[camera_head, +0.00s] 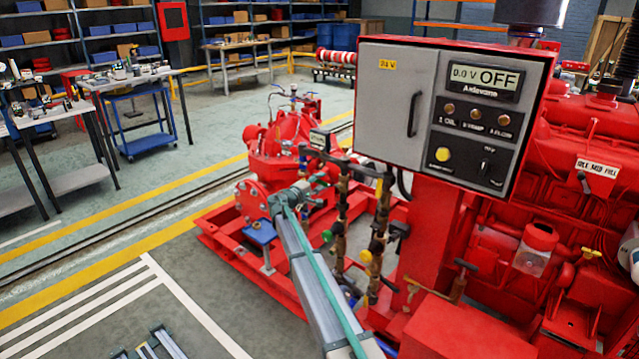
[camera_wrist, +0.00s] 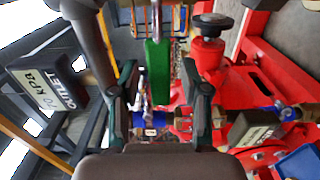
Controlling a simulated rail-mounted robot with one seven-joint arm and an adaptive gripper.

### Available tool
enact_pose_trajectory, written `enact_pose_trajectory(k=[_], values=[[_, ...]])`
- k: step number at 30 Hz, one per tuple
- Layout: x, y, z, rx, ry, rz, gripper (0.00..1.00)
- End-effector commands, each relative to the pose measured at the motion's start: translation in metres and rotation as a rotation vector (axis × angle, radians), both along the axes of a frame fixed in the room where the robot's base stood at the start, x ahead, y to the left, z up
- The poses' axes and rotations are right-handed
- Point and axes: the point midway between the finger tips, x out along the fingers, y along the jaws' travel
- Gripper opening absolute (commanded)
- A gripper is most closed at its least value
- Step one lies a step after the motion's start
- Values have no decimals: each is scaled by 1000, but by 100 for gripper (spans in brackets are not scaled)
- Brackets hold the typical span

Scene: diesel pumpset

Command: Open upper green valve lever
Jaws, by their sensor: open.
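The green valve lever (camera_wrist: 157,72) is a flat green bar that runs up and down in the wrist view. It lies between the two fingers of my gripper (camera_wrist: 158,103), nearer the right finger, and I see a gap on its left side. My gripper is open; whether a finger touches the lever cannot be told. In the head view my gripper (camera_head: 318,184) is small beside the pipework at the red pump, and the lever there cannot be made out. A separate green handle (camera_head: 327,236) shows lower on the pipes.
A grey control panel (camera_head: 445,110) reading OFF stands right of my arm. Yellow handles (camera_head: 366,256) sit on nearby pipes. In the wrist view, an outlet label box (camera_wrist: 48,88) is at left, a black knob (camera_wrist: 212,24) at upper right.

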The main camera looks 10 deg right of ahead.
Motion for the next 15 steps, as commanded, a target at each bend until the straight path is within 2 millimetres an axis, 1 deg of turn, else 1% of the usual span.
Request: enact_pose_trajectory(k=[7, 8, 15], values=[[0, 0, 0, 0, 0, 0, 46], [0, 0, 0, 0, 0, 0, 42], [0, 0, 0, 0, 0, 0, 2]])
